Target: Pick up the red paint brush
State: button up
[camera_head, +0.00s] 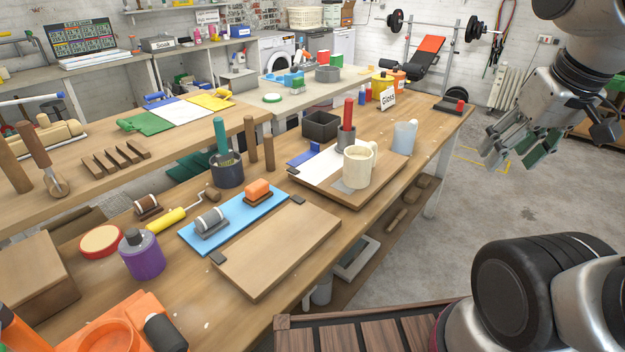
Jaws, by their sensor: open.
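A red handle (348,112), likely the red paint brush, stands upright in a small grey cup (345,139) on the wooden workbench. Its lower end is hidden inside the cup. A cream mug (358,166) stands just in front of the cup and partly covers it. My gripper (516,150) is at the upper right, open and empty, with greenish pads on its fingers. It hangs over the floor to the right of the bench, well apart from the red handle.
A translucent cup (404,138) stands right of the mug, and a dark square box (320,126) is left of the grey cup. A dark pot (227,170) holds a teal handle. A wooden board (277,250) lies nearer. The floor (440,225) beside the bench is clear.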

aim_at(349, 102)
jog(key=l+u, duration=0.1)
jog(key=u, duration=0.35)
jog(key=i+l+u, duration=0.1)
jog(key=u, duration=0.4)
jog(key=i+l+u, duration=0.1)
jog(key=l+u, duration=0.3)
jog(key=l, duration=0.35)
jog(key=l+u, duration=0.4)
jog(key=l, duration=0.95)
jog(key=k+l+u, duration=0.1)
jog(key=l, duration=0.45)
jog(key=k+l, duration=0.1)
jog(key=l, duration=0.5)
